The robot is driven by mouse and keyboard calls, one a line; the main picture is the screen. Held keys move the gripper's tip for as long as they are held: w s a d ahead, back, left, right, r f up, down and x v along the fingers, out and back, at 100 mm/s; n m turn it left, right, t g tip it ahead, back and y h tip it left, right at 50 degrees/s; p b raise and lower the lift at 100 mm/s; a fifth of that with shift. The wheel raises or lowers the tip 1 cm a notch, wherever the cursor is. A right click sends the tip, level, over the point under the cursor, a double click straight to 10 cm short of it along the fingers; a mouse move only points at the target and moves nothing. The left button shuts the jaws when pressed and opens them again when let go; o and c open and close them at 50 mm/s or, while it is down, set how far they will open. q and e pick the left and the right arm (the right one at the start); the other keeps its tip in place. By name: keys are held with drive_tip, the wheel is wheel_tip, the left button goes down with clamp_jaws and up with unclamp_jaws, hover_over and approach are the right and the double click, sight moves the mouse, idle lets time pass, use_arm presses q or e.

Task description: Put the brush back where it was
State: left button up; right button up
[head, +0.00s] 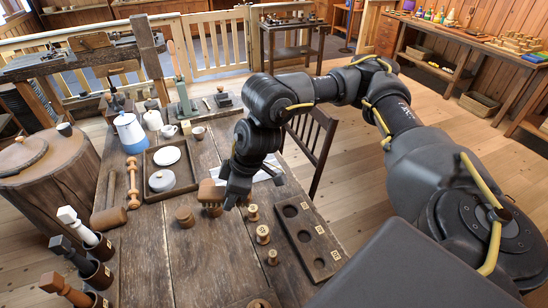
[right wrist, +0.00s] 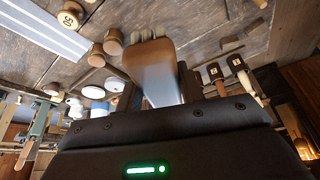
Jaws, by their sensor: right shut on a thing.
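The brush (head: 207,190) is a brown wooden block with pale bristles. My right gripper (head: 238,193) is shut on it, above the middle of the wooden table. In the right wrist view the brush (right wrist: 153,62) fills the space between the fingers, its bristles pointing to the top of the picture. In the head view the gripper partly hides it, and I cannot tell whether the bristles touch anything. Turned spools (head: 263,234) with labelled tops stand to the right of the brush. A round wooden piece (head: 185,217) stands close to its left. My left gripper is not in view.
A board with round holes (head: 320,257) lies right of the spools. A wooden tray (head: 149,188) with white crockery, a mallet (head: 108,208) and a blue pot (head: 130,132) are to the left. Dark holders with upright tools (head: 85,235) line the left edge. The table's front middle is mostly clear.

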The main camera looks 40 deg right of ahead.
drive_tip(key=w+f+m+h+p, duration=0.1)
drive_tip(key=w+m+p, duration=0.1)
drive_tip(key=w+m, duration=0.15)
drive_tip(key=m+t+h+b, duration=0.1)
drive_tip(key=m+h+b, duration=0.35)
drive_tip(key=m, duration=0.55)
approach(280, 191)
drive_tip(key=shift+w+d+f+y, duration=0.2)
drive_tip(key=shift+w+f+y, duration=0.15)
drive_tip(key=shift+w+f, duration=0.35)
drive_tip(key=shift+w+d+f, duration=0.1)
drive_tip(key=shift+d+f, duration=0.1)
drive_tip(key=shift+f, duration=0.1)
drive_tip(key=shift+w+d+f+b, duration=0.1)
drive_tip(key=shift+f+b, duration=0.15)
drive_tip(key=shift+f, duration=0.5)
drive_tip(key=shift+w+d+f+b, duration=0.1)
drive_tip(key=shift+f+b, duration=0.15)
drive_tip(key=shift+f, duration=0.8)
